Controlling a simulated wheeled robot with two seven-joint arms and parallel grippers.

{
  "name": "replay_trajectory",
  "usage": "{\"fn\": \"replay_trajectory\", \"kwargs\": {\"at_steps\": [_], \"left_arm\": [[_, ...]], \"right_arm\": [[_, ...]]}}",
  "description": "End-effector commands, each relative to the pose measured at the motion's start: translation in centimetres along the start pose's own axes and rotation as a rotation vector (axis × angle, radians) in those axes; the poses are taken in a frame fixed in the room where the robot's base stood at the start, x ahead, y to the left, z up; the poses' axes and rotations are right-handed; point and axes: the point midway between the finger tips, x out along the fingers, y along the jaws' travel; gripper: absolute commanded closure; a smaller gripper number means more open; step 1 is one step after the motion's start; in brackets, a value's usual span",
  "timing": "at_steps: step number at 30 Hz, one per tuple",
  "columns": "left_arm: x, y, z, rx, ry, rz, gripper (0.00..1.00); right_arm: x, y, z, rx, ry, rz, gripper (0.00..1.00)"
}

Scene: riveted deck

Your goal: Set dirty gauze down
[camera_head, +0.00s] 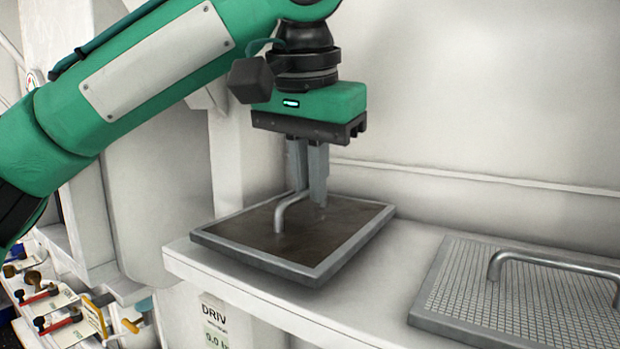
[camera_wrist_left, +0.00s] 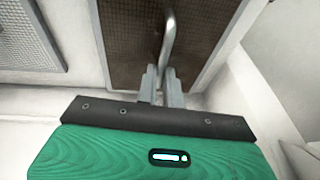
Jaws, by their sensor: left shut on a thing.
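The dirty gauze (camera_head: 345,222) is a framed panel with a dark brown mesh and a bent metal handle (camera_head: 281,214). In the head view it lies at or very close to the white ledge at centre; I cannot tell whether all of its underside touches. My left gripper (camera_head: 316,200) points down over it and is shut on the handle. The wrist view also shows the dirty gauze (camera_wrist_left: 125,55), with the fingers on its handle. My right gripper is in neither view.
A clean grey mesh panel (camera_head: 520,300) with its own handle lies on the white ledge (camera_head: 385,285) to the right, with a gap between the panels. A white wall (camera_head: 470,100) stands behind. Small valves (camera_head: 40,300) and a label (camera_head: 215,325) show below at left.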

Motion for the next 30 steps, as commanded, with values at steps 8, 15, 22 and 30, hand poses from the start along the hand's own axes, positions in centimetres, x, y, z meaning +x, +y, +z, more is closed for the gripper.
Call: {"fn": "replay_trajectory", "kwargs": {"at_steps": [8,15,22,30], "left_arm": [[1.1,0.1,0.3,-0.001,0.001,0.000,1.00],[1.5,0.2,0.4,0.000,0.000,0.001,1.00],[1.4,0.2,0.4,0.000,0.000,0.000,0.70],[0.9,0.1,0.3,-0.001,0.001,0.000,0.70]], "right_arm": [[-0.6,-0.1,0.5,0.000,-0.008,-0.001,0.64],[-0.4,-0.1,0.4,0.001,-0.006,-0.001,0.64],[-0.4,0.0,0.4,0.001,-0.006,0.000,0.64],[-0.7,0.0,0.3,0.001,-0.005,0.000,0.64]]}}
